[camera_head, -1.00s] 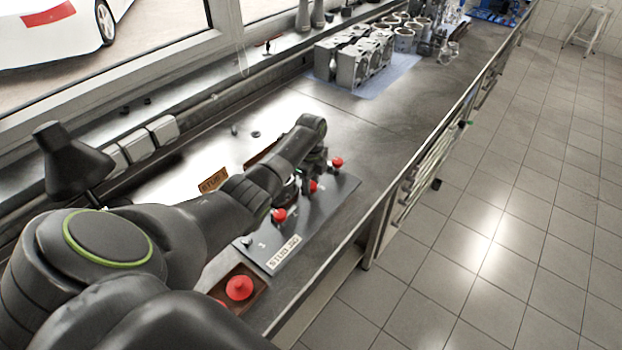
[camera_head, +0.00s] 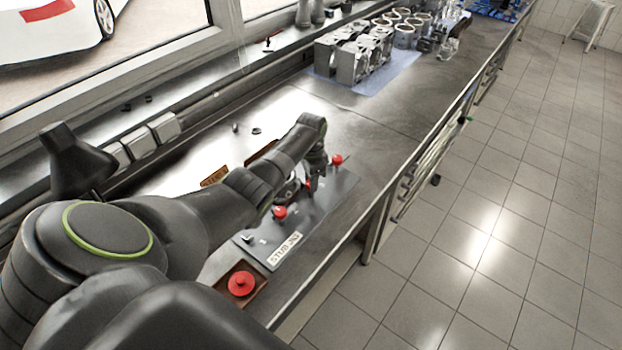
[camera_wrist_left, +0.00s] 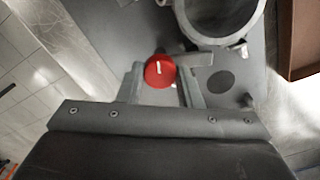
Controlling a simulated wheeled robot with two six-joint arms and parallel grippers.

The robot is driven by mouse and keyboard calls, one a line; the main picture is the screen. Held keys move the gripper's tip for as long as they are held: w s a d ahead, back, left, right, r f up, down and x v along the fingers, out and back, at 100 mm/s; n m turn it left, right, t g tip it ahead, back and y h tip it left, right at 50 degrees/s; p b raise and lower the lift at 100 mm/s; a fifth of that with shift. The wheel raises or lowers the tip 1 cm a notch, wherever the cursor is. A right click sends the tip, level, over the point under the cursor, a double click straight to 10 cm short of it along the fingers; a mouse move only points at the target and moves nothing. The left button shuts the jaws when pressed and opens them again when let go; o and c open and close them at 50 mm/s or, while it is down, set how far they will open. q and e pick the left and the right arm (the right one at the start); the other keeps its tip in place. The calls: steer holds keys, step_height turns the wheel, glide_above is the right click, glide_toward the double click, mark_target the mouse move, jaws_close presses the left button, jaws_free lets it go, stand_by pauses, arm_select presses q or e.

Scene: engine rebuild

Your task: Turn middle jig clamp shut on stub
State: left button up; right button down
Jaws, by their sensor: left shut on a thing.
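The dark jig plate (camera_head: 262,235), labelled as the stub jig, lies along the bench's front edge and carries three red clamp knobs in a row. My left gripper (camera_head: 312,187) points down at the middle clamp (camera_head: 308,184), which it partly hides. In the left wrist view the red knob of this clamp (camera_wrist_left: 160,71) sits between the fingers of my left gripper (camera_wrist_left: 163,80), which are shut on it. A grey bar reaches from beside the knob to the right, near a round grey ring-like part (camera_wrist_left: 222,40). I cannot tell whether the bar touches it. My right gripper is not in view.
The near clamp knob (camera_head: 280,212) and far clamp knob (camera_head: 337,160) flank the middle one closely. A red button on a box (camera_head: 241,284) stands at the near bench end. Engine blocks (camera_head: 352,60) stand farther back on a blue mat. The bench between is mostly clear.

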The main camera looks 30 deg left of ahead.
arm_select(q)
steer(key=shift+w+r+n, duration=0.1)
steer(key=shift+n, duration=1.8)
steer(key=o, duration=0.8)
steer(key=shift+o, duration=0.9)
